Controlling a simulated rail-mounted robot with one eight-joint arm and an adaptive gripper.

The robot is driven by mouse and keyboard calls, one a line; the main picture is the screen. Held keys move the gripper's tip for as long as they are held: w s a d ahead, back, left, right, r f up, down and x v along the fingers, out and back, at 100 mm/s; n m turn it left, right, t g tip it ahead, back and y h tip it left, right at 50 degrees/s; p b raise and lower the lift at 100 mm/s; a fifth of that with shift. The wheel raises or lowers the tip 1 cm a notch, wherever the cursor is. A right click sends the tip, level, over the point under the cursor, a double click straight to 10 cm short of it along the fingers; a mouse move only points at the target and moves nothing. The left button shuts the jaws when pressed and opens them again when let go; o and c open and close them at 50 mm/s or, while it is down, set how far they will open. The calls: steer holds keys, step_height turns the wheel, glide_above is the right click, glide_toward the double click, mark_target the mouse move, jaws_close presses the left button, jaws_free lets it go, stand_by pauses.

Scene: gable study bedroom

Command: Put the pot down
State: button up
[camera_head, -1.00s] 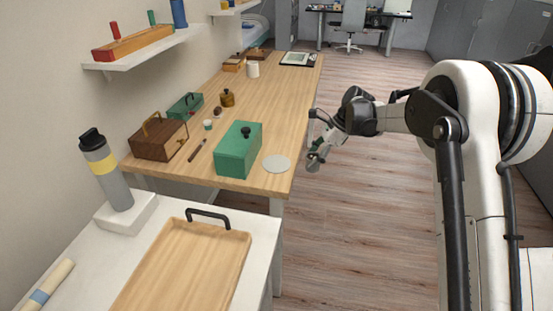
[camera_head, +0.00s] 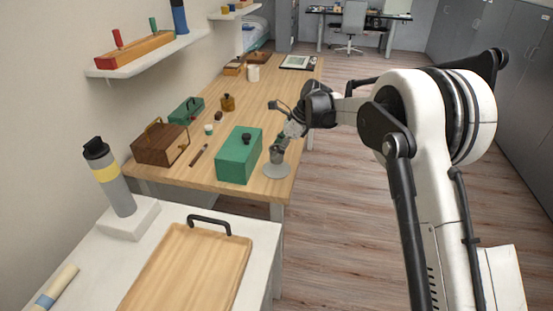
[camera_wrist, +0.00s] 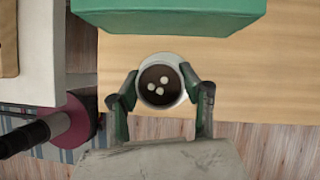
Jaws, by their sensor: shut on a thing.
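The pot (camera_head: 277,155) is a small grey vessel, upright over a pale round disc (camera_head: 268,173) on the wooden table, just right of the green box. In the wrist view the pot (camera_wrist: 157,97) shows a dark inside with 3 pale bits in it. My gripper (camera_head: 279,148) is shut on the pot, and in the wrist view my gripper (camera_wrist: 160,93) has a finger on either side of it. The pot's underside is hidden, so I cannot tell if it touches the disc.
The green box (camera_head: 238,158) with a dark knob stands close left of the pot; it also shows in the wrist view (camera_wrist: 170,12). A brown box (camera_head: 158,146) and small items lie farther left. A wooden tray (camera_head: 190,262) lies on the white table in front.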

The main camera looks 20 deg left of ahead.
steer(key=shift+f, duration=1.75)
steer(key=shift+f, duration=0.2)
steer(key=o, duration=1.3)
steer(key=shift+r, duration=0.2)
steer(key=v, duration=1.2)
